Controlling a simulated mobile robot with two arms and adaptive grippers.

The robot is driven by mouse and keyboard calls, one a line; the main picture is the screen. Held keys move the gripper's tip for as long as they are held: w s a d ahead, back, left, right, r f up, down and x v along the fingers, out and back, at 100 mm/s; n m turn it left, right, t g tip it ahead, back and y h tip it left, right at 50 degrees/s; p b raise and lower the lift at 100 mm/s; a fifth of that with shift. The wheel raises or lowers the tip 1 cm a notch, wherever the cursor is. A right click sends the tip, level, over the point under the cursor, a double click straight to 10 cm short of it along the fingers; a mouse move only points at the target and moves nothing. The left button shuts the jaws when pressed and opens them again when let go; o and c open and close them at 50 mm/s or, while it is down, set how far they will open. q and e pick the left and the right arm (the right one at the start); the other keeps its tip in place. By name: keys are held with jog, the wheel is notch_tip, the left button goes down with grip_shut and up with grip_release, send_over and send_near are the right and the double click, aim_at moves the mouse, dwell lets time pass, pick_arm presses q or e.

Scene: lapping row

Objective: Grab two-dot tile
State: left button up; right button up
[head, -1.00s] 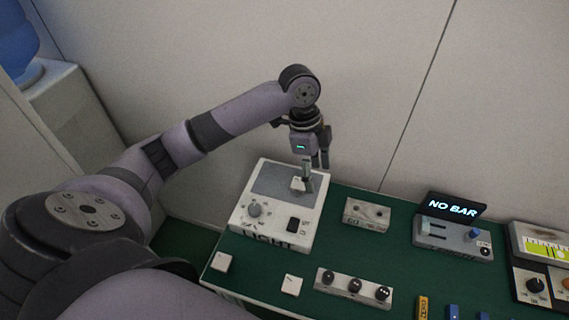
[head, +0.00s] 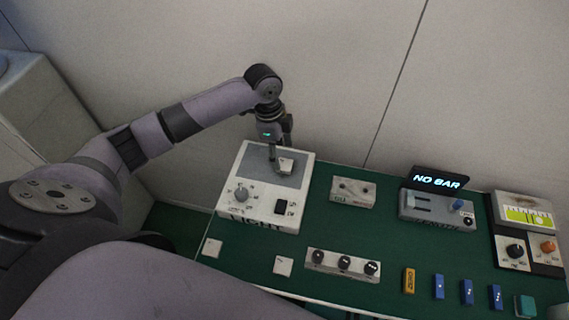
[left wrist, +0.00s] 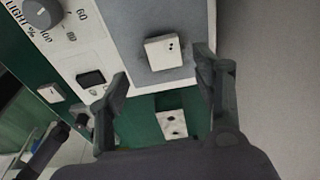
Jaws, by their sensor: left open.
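The two-dot tile (head: 286,165) is a small white square lying on the grey plate of the LIGHT box (head: 232,198). In the left wrist view the tile (left wrist: 161,52) shows two dark dots near its right edge. My left gripper (head: 280,150) is over the box's plate, close to the tile. In the left wrist view the gripper (left wrist: 163,66) is open, with one finger on each side of the tile in the picture. Nothing is between the fingers that I can see gripped. The height of the fingertips over the plate is hard to tell. My right gripper is not in view.
Two other white tiles, one left (head: 212,247) and one right (head: 283,265), lie on the green table. A block with dotted dark knobs (head: 343,264), a two-hole block (head: 353,191) and a NO BAR unit (head: 437,208) stand rightward. The wall is close behind the box.

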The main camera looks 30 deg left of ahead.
aim_at(284, 164)
pick_arm(q)
jog(key=f, duration=0.1)
jog(key=f+p, duration=0.1)
jog(key=f, duration=0.3)
jog(key=shift+w+d+f, duration=0.1)
jog(key=shift+w+d, duration=0.25)
jog(key=c, duration=1.3)
